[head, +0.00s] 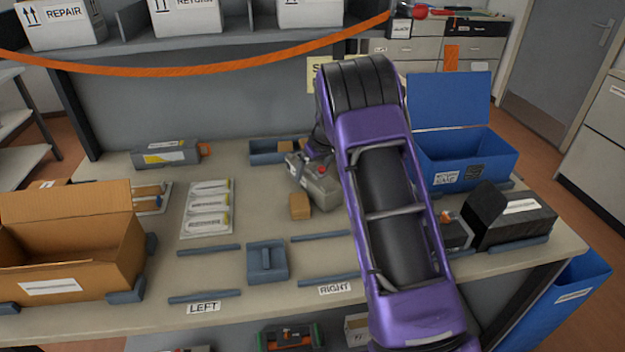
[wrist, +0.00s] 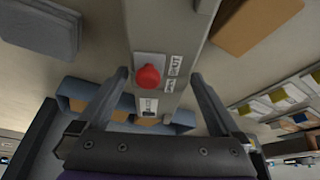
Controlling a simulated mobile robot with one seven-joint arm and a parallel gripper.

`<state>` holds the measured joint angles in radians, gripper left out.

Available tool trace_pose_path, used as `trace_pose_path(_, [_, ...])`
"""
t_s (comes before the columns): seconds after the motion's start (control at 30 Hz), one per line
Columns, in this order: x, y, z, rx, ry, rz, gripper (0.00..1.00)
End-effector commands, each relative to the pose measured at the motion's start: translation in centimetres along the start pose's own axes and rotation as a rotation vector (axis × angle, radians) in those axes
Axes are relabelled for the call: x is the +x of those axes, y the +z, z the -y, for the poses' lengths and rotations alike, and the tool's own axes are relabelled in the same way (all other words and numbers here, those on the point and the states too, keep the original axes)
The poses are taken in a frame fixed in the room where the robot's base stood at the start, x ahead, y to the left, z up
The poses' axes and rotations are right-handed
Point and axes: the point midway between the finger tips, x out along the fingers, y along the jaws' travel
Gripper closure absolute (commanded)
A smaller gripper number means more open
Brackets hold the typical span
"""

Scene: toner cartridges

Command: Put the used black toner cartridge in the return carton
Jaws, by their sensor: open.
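My gripper (wrist: 160,75) is open, its two fingers on either side of a grey box-shaped device with a red button (wrist: 149,77). Contact is not clear. In the head view this device (head: 318,188) stands mid-table, partly hidden by my purple arm. A dark grey cartridge (head: 165,155) with a yellow-marked label lies at the back left. A small dark cartridge-like item (head: 455,233) with an orange part is half hidden by my arm at the right. I cannot tell which is the used black one. An open brown carton (head: 70,262) stands at the left front; its label is unreadable.
A blue open-lidded box (head: 468,160) and an open black box (head: 515,218) stand at the right. A grey block (head: 267,262) sits between the LEFT and RIGHT rails. White packets (head: 208,210) lie left of centre. An orange band (head: 200,68) hangs before the shelf.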

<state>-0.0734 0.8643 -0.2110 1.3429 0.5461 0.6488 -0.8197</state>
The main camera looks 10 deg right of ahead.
Motion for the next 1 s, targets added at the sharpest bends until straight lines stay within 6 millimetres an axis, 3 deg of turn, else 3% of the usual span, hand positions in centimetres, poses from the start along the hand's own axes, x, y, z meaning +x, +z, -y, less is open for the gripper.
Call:
trace_pose_path(0.2, [2.9,0.1,0.0,0.000,-0.001,0.001,0.00])
trace_pose_path(0.47, [3.2,0.1,0.0,0.000,0.000,0.000,0.00])
trace_pose_path(0.57, [3.2,0.1,0.0,0.000,0.000,0.000,0.14])
trace_pose_path(1.0, [3.1,0.1,0.0,0.000,-0.001,0.000,0.94])
